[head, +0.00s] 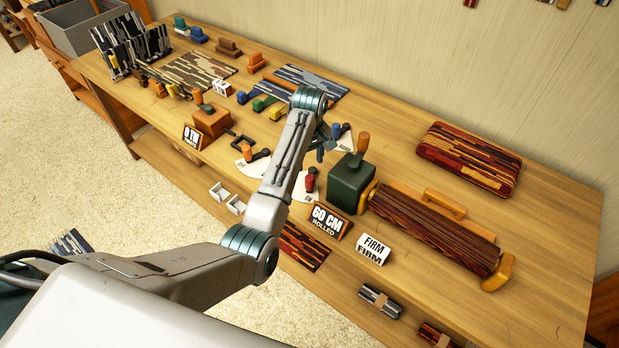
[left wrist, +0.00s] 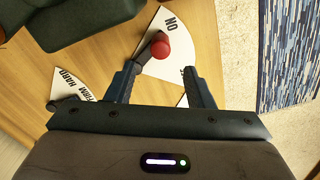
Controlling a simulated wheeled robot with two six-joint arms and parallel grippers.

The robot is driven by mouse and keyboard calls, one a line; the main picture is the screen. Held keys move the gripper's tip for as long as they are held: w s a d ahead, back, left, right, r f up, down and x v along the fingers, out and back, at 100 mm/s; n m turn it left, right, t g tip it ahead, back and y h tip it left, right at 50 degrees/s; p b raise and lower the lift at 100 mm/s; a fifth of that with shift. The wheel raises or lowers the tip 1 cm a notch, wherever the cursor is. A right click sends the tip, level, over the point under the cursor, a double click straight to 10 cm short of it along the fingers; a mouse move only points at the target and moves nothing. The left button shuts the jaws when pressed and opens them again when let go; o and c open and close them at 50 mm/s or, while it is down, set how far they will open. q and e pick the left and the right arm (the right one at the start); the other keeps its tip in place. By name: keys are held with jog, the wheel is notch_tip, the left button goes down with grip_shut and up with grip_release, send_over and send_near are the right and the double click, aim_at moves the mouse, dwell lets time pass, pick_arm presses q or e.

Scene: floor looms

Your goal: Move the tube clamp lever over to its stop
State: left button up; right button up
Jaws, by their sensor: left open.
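A lever with a red knob stands over a white sector plate. In the head view the red knob (head: 310,181) is just right of my left forearm. In the left wrist view the red knob (left wrist: 161,47) lies ahead of and between my fingertips, over the white plate (left wrist: 172,20) marked with bold letters. My left gripper (head: 321,145) hangs from the wrist above the bench; it also shows in the left wrist view (left wrist: 161,72), open and empty. The lever's pivot is partly hidden by a finger. My right gripper is not in view.
A dark green box (head: 351,183) with an upright orange-topped crank stands right of the lever, beside a striped roll (head: 430,228). Two signs (head: 328,221) stand in front. Another plate (left wrist: 68,86) reads FIRM HARD. An orange block (head: 211,120) stands left.

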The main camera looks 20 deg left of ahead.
aim_at(309, 177)
pick_arm(q)
notch_tip(309, 177, down, 9)
jog(key=shift+p, duration=0.9)
grip_shut()
jog(key=shift+a, duration=0.1)
